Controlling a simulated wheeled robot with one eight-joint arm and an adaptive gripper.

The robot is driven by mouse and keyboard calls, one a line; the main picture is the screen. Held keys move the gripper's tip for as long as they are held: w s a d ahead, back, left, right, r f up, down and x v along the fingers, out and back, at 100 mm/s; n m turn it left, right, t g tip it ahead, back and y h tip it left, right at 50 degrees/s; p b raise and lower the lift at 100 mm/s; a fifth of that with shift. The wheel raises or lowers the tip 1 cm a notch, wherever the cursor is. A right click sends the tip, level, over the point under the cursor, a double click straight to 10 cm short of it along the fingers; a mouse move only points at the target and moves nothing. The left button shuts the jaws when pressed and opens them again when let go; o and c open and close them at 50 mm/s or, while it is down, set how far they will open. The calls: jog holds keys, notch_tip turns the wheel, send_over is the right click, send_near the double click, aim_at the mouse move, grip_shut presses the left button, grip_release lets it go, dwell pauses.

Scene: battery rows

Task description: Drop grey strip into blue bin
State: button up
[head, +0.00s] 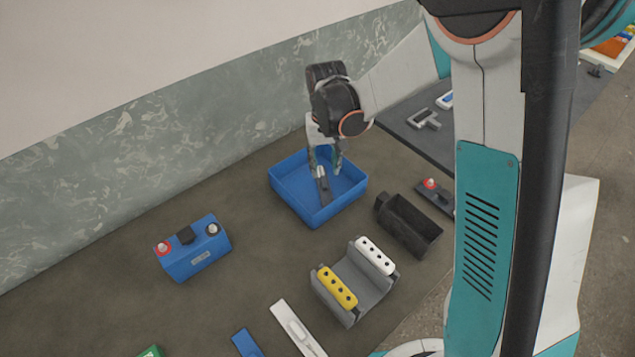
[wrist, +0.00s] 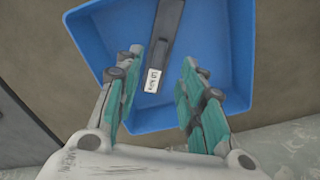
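The blue bin (head: 290,205) stands on the dark table near the back wall; it also fills much of the wrist view (wrist: 228,45). The grey strip (head: 323,187), dark with a white label at one end, shows inside the bin's outline. In the wrist view the strip (wrist: 164,40) lies beyond and between my fingers, with a gap to each. I cannot tell whether it rests fully on the bin floor. My gripper (head: 325,160) points down over the bin, fingers apart and empty; it also shows in the wrist view (wrist: 160,85).
A black open tray (head: 410,225) stands right of the bin. A grey holder (head: 350,285) with yellow and white strips is in front. A blue battery (head: 193,250) stands at left. White (head: 297,328) and blue (head: 246,343) pieces lie at the front. The table left of the bin is clear.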

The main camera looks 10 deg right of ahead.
notch_tip(320, 180, up, 12)
dwell(0.5)
dwell(0.3)
jog(key=s+d+r+t, duration=0.3)
jog(key=s+d+r, duration=0.45)
jog(key=s, duration=0.25)
jog(key=s+d+t, duration=0.4)
jog(key=s, duration=0.8)
jog(key=shift+d+f+m, duration=0.2)
jog(key=shift+f+m, duration=0.1)
jog(key=shift+m, duration=0.1)
